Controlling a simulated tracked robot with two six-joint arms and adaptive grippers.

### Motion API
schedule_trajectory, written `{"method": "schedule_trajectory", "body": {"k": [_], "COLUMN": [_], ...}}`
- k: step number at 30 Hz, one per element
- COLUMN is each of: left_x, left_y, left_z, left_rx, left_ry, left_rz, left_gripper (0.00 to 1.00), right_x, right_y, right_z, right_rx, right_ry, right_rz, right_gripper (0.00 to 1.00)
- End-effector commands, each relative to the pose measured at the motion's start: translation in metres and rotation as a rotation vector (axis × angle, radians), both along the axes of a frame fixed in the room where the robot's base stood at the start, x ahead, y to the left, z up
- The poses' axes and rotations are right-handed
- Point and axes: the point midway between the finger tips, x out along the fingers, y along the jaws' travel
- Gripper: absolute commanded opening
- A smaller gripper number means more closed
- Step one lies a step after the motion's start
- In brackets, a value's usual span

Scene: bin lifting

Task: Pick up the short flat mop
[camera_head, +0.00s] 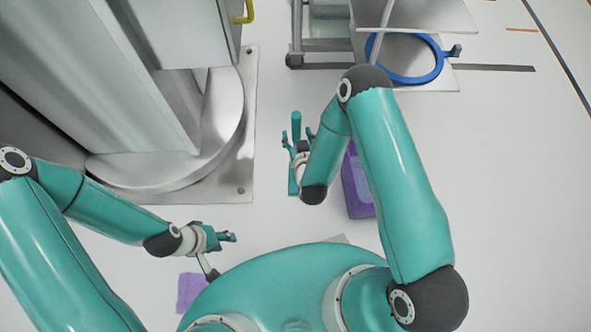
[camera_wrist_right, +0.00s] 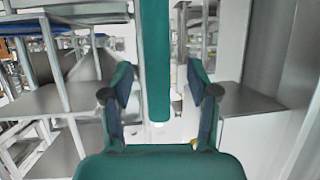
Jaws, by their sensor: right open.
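A teal upright piece (camera_head: 296,120), which looks like the handle of the short flat mop, stands by my right gripper (camera_head: 300,143). A flat teal strip (camera_head: 293,182) shows just below it on the floor; the gripper and arm hide how they join. In the right wrist view, a teal bar (camera_wrist_right: 155,60) runs down between the spread fingers of my right gripper (camera_wrist_right: 160,98), with gaps on both sides. My left gripper (camera_head: 229,237) is low at the left, away from the teal piece; its finger opening is too small to judge.
A purple box-like thing (camera_head: 357,187) stands right of my right gripper, partly behind my arm. A purple pad (camera_head: 190,290) lies at lower left. A grey machine base (camera_head: 245,150) is at left. A metal cart with a blue ring (camera_head: 440,62) is at the back. Floor at right is clear.

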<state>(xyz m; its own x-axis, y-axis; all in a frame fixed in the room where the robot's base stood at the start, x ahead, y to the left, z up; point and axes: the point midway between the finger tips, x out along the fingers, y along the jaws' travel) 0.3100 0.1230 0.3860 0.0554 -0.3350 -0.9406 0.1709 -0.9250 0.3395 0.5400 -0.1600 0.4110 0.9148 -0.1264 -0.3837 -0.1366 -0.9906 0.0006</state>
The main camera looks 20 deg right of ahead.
Motion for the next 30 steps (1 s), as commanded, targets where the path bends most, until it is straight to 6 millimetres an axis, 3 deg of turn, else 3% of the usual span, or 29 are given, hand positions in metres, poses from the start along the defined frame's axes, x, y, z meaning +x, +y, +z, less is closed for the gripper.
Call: {"method": "schedule_trajectory", "body": {"k": [7, 16, 27, 30], "left_x": [0.000, 0.000, 0.000, 0.000], "left_y": [0.000, 0.000, 0.000, 0.000], "left_z": [-0.011, -0.011, -0.011, -0.011], "left_rx": [0.000, 0.000, 0.000, 0.000], "left_ry": [0.000, 0.000, 0.000, 0.000], "left_rz": [0.000, 0.000, 0.000, 0.000], "left_gripper": [0.40, 0.40, 0.40, 0.40], "right_x": [0.031, 0.036, 0.036, 0.037], "right_y": [-0.008, -0.008, -0.008, -0.009], "right_z": [-0.013, -0.015, -0.015, -0.013], "right_rx": [0.000, 0.001, 0.000, 0.000], "right_ry": [-0.003, 0.000, 0.000, -0.004], "right_rz": [-0.002, -0.001, -0.002, -0.002], "right_gripper": [0.60, 0.60, 0.00, 0.00]}}
